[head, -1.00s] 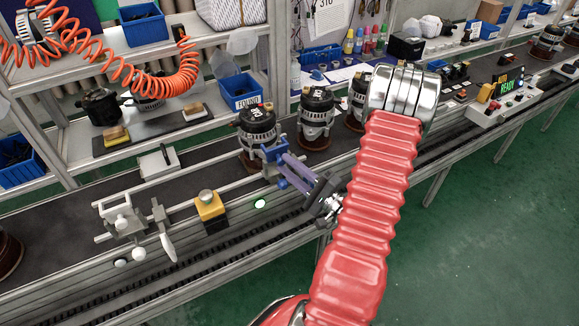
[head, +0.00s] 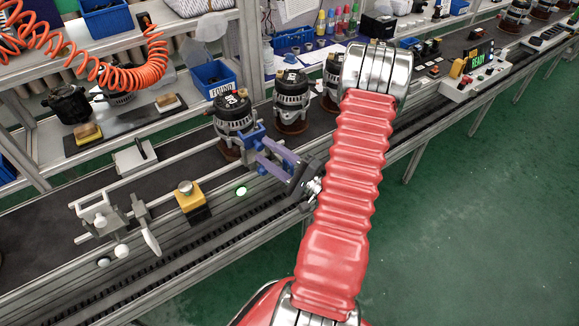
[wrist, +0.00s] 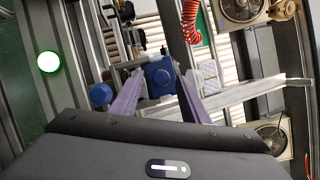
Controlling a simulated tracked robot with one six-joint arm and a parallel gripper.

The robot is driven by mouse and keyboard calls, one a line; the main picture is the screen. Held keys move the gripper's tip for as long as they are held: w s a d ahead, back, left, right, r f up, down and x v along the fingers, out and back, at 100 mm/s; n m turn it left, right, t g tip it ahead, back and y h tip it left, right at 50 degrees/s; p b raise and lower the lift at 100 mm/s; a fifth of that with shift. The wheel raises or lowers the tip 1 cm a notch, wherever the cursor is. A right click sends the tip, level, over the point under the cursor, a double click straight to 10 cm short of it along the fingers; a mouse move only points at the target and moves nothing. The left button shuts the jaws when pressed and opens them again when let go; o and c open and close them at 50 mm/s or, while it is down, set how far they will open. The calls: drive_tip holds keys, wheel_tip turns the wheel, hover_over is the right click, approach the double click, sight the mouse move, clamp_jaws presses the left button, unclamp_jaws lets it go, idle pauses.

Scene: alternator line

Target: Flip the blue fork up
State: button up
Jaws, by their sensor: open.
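The blue fork (head: 256,132) is beside the nearest alternator (head: 233,113) on the line, at the end of the grey rails. In the wrist view a blue block (wrist: 160,75) lies between my finger tips, with a round blue knob (wrist: 101,94) left of the left finger. My gripper (head: 264,154) has two purple fingers and is open. Its tips reach up to the blue parts, one finger on each side of the block in the wrist view. I cannot tell whether they touch it. Part of the fork is hidden by the fingers.
A yellow block with a round button (head: 190,196) and a white clamp fixture (head: 105,217) stand left along the rails. More alternators (head: 291,95) stand behind to the right. A green light (head: 241,191) glows on the front rail. Green floor (head: 450,220) is clear at right.

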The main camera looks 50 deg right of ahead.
drive_tip(key=v, duration=1.3)
drive_tip(key=shift+s, duration=0.25)
drive_tip(key=shift+f, duration=0.1)
idle(0.4)
